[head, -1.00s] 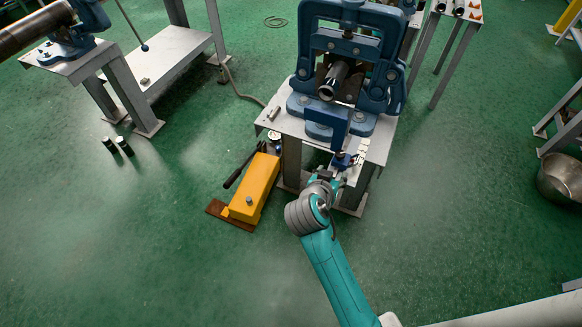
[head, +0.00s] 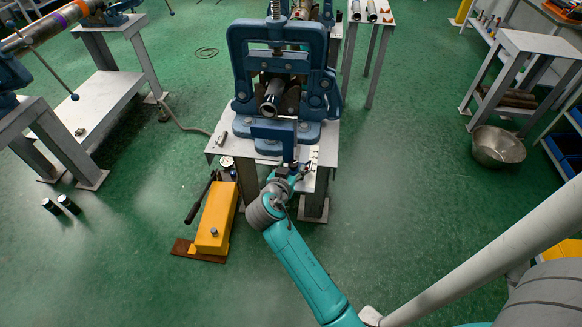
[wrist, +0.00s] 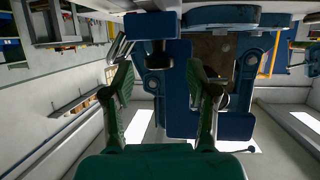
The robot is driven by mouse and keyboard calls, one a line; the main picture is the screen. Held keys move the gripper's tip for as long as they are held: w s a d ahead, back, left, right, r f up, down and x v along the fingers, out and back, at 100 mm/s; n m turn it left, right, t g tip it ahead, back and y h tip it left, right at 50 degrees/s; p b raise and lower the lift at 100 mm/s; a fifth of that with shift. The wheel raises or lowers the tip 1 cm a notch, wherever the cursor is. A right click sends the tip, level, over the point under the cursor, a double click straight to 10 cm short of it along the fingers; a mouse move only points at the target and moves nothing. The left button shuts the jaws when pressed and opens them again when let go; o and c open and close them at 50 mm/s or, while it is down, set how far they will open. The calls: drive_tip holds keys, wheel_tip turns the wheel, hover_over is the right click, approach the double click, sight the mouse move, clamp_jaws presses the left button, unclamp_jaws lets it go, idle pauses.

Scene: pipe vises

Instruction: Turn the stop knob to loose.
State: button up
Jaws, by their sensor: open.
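A blue pipe vise (head: 236,72) stands on a small grey table and holds a short pipe (head: 272,97). A flat blue plate (head: 273,130) sits upright in front of it; it also shows at the top of the wrist view (wrist: 143,24). A dark round knob-like part (wrist: 158,58) hangs at that plate in the wrist view, and I take it as the stop knob. My gripper (wrist: 160,72) is open, one finger on each side of that part, with no clear contact. In the head view my gripper (head: 291,170) is small at the table's front edge, and the knob is not distinct.
A yellow hydraulic pump (head: 216,216) with a black handle stands on the floor left of the table (head: 222,147). Two dark cylinders (head: 60,205) stand farther left. A metal bowl (head: 497,147) sits on the right.

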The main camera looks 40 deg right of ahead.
drive_tip(key=shift+w+d+f, duration=0.2)
drive_tip(key=shift+w+d, duration=0.05)
drive_tip(key=shift+d, duration=0.3)
clamp_jaws()
